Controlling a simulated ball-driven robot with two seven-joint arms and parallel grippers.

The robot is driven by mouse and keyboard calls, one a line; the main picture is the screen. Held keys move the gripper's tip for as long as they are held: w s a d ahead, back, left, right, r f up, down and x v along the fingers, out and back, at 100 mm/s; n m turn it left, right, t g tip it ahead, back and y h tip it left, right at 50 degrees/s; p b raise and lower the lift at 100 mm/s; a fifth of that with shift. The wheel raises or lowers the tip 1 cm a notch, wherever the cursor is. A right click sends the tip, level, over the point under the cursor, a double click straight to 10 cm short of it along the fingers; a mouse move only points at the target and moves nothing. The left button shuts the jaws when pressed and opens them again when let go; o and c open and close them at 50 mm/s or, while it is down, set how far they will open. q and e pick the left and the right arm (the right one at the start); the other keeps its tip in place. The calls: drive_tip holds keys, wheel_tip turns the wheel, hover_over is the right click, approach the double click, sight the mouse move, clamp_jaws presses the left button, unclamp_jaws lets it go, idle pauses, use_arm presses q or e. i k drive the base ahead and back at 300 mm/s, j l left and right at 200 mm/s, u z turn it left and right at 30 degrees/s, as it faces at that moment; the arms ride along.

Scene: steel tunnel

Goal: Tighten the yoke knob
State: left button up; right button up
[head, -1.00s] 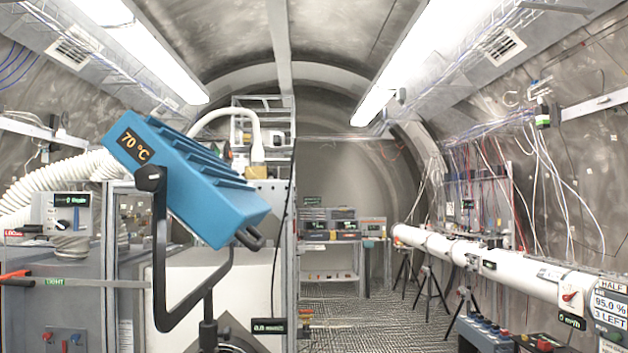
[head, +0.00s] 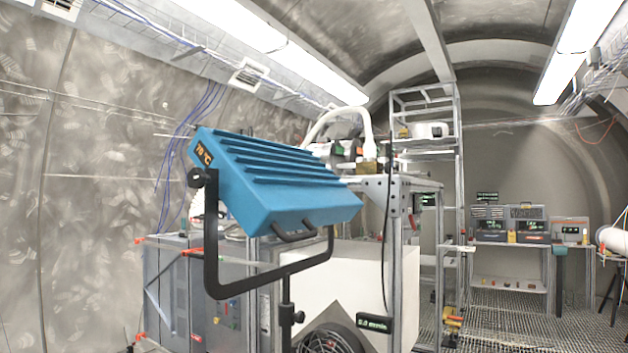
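The yoke knob (head: 200,177) is a small black knob on the left side of a blue ribbed lamp housing (head: 270,180), at the top of the yoke's left arm. The lamp carries an orange "70 °C" readout (head: 203,153) on its left end and is tilted down to the right. A black U-shaped yoke (head: 262,282) holds the lamp on a dark stand post (head: 287,312). Whether the knob is loose or tight cannot be seen. Neither of my grippers is in view.
A metal frame bench (head: 400,181) with a white box (head: 345,270) stands behind the lamp. A grey cabinet (head: 170,290) is at the lower left. Shelving with instruments (head: 510,270) stands at the far right. Grated floor (head: 500,330) is open at the right.

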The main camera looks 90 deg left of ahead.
sight(198, 179)
drive_tip(key=i+u, duration=0.2)
drive_tip(key=u, duration=0.2)
drive_tip(key=i+u, duration=0.2)
drive_tip(key=u, duration=0.2)
drive_tip(key=i+l+u, duration=0.1)
drive_tip(key=u, duration=0.3)
drive_tip(key=i, duration=0.1)
